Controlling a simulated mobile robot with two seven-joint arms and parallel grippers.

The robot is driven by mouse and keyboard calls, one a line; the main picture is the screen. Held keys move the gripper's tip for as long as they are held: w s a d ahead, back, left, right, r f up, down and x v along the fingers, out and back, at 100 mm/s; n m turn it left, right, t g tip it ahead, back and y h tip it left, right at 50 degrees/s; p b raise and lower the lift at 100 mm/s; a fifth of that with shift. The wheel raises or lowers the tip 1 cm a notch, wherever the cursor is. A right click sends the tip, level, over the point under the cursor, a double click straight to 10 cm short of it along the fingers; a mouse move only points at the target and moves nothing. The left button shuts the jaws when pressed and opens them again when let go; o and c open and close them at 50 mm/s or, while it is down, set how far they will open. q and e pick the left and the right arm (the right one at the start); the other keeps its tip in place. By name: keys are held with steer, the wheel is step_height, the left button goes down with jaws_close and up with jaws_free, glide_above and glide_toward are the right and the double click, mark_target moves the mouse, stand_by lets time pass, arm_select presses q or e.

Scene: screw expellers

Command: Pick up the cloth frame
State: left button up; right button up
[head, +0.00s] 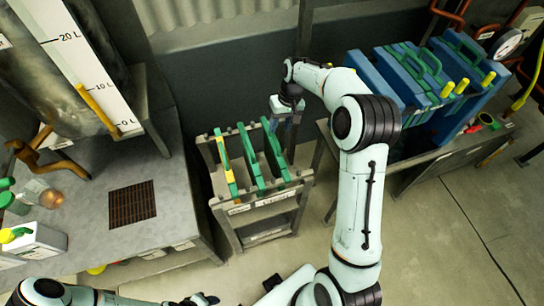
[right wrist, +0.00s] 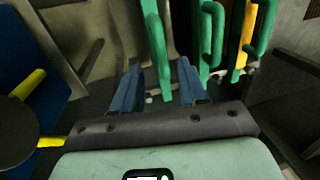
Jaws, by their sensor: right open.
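Three upright frames stand in a grey rack in the head view: a green one with a yellow face (head: 224,160) at left, a green one (head: 250,157) in the middle and a green one (head: 275,152) at right. I cannot tell which is called the cloth frame. My right gripper (head: 287,118) is at the top of the rightmost frame. In the right wrist view its two blue fingers are open, with a green frame (right wrist: 156,45) between them in the picture; contact is not clear. My left gripper (head: 207,299) shows partly at the bottom edge; its jaws are unclear.
The rack (head: 262,207) stands between a left bench with a grate (head: 133,204) and a right bench. A blue press with green plates and yellow handles (head: 430,75) is on the right bench. A scaled tank (head: 80,60) is at upper left. Floor is open at lower right.

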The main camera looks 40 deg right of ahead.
mark_target(276, 139)
steer(key=f, duration=0.3)
steer(key=shift+w+a, duration=0.15)
steer(key=shift+a, duration=0.15)
steer(key=f, duration=0.2)
steer(key=a+f, duration=0.1)
steer(key=f, duration=0.1)
steer(key=shift+a+f, duration=0.1)
steer(key=shift+f, duration=0.35)
jaws_close()
steer(key=shift+r, duration=0.1)
stand_by(0.6)
